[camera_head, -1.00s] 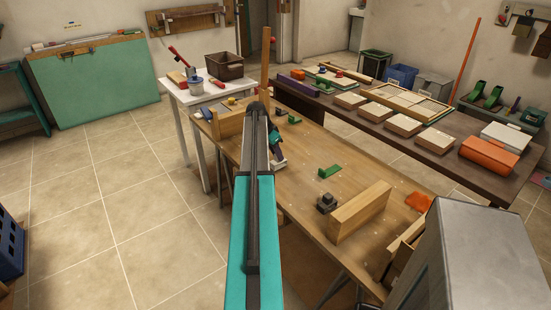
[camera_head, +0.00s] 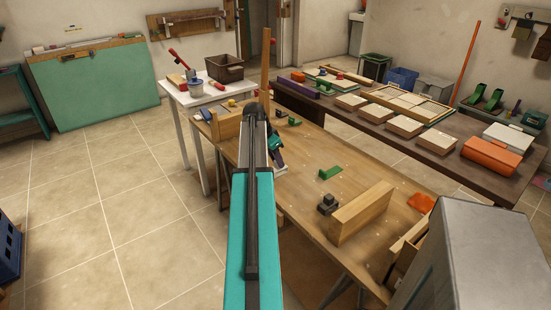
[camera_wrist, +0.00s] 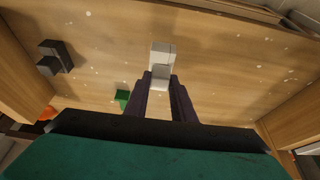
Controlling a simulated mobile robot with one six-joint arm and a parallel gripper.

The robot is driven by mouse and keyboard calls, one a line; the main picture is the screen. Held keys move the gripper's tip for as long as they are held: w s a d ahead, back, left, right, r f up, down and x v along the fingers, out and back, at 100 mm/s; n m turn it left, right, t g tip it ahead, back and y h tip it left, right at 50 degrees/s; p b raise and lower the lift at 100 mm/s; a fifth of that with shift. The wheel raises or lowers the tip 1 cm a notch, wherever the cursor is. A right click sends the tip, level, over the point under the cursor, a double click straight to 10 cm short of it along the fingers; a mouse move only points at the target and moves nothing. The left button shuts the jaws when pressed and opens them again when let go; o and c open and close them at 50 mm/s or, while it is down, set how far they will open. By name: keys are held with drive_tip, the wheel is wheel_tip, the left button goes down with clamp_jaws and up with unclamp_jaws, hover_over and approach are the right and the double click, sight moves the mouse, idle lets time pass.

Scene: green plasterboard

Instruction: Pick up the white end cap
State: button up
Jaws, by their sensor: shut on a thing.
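The white end cap (camera_wrist: 161,58) shows in the wrist view at the fingertips, a small pale stepped block above the wooden workbench (camera_wrist: 215,75). My gripper (camera_wrist: 161,82) has its two dark fingers closed on the cap's near end. Whether the cap touches the bench or hangs just above it I cannot tell. In the head view my gripper (camera_head: 276,158) is low over the bench, beside my teal arm, which hides part of the bench.
On the bench stand a green part (camera_head: 330,173), a dark grey block (camera_head: 327,204), a wooden block (camera_head: 361,212) and an orange part (camera_head: 421,203). A wooden post (camera_head: 266,75) rises behind my arm. The bench's middle has free room.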

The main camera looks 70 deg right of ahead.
drive_tip(key=s+a+b, duration=0.1)
drive_tip(key=s+a, duration=0.1)
drive_tip(key=a, duration=0.5)
drive_tip(key=shift+s+a+r, duration=0.15)
drive_tip(key=shift+s+r, duration=0.2)
drive_tip(key=shift+r, duration=0.05)
idle(0.3)
drive_tip(key=shift+w, duration=0.1)
